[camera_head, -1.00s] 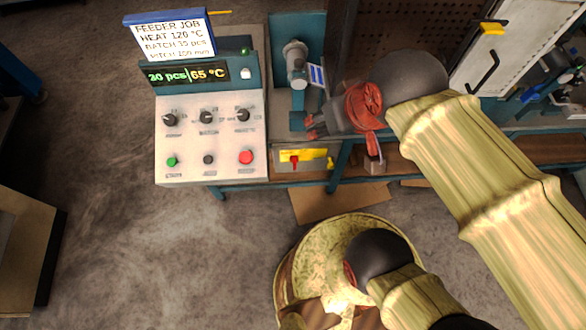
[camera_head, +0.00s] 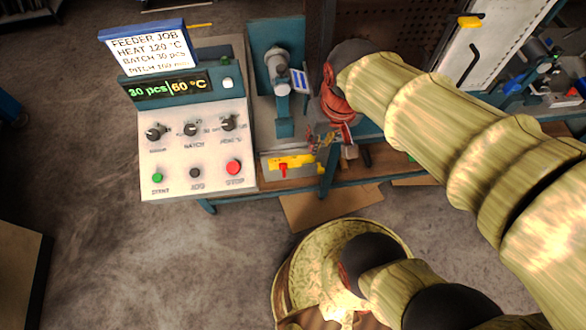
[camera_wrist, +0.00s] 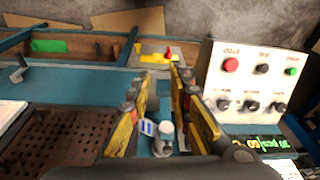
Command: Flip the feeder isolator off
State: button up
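The feeder isolator is a yellow plate (camera_head: 300,161) with a red handle (camera_head: 283,170) on the bench front, below and right of the control panel. The handle appears to point down in the head view. In the wrist view the yellow plate (camera_wrist: 153,58) and red handle (camera_wrist: 168,53) lie beyond the fingertips. My gripper (camera_head: 322,141) is above and to the right of the isolator, apart from it. In the wrist view my gripper (camera_wrist: 160,76) is open, with nothing between its yellow-sided fingers. The fingers are partly hidden by my wrist in the head view.
The control panel (camera_head: 190,150) has knobs, green, black and red buttons, and a display (camera_head: 167,88) reading 30 pcs and 60 °C. A job card (camera_head: 146,52) stands above it. A grey cylindrical device (camera_head: 278,72) stands behind the isolator.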

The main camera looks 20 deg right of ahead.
jog(key=w+d+f+m+g, duration=0.1)
jog(key=w+f, duration=0.1)
jog(key=f, duration=0.4)
jog(key=w+d+f+m+g+y+b, duration=0.1)
jog(key=w+f+m, duration=0.1)
jog(key=f, duration=0.4)
jog(key=w+f+m+g+y+b, duration=0.1)
jog(key=w+f+m, duration=0.1)
jog(key=f, duration=0.4)
jog(key=shift+d+f, duration=0.15)
jog(key=shift+d, duration=0.25)
grip_shut()
jog(key=w+d+f+m+y+b, duration=0.15)
jog(key=f+m, duration=0.25)
jog(key=f, duration=0.5)
jog(key=w+d+f+m, duration=0.1)
jog(key=w+f+m, duration=0.25)
jog(key=f, duration=0.55)
jog(key=w+d+f+m+t, duration=0.1)
jog(key=w+d+f+m, duration=0.1)
jog(key=w+m, duration=0.4)
jog(key=shift+w+d+f+m, duration=0.25)
jog(key=shift+f+m, duration=0.1)
jog(key=shift+m, duration=0.2)
jog(key=shift+h, duration=0.25)
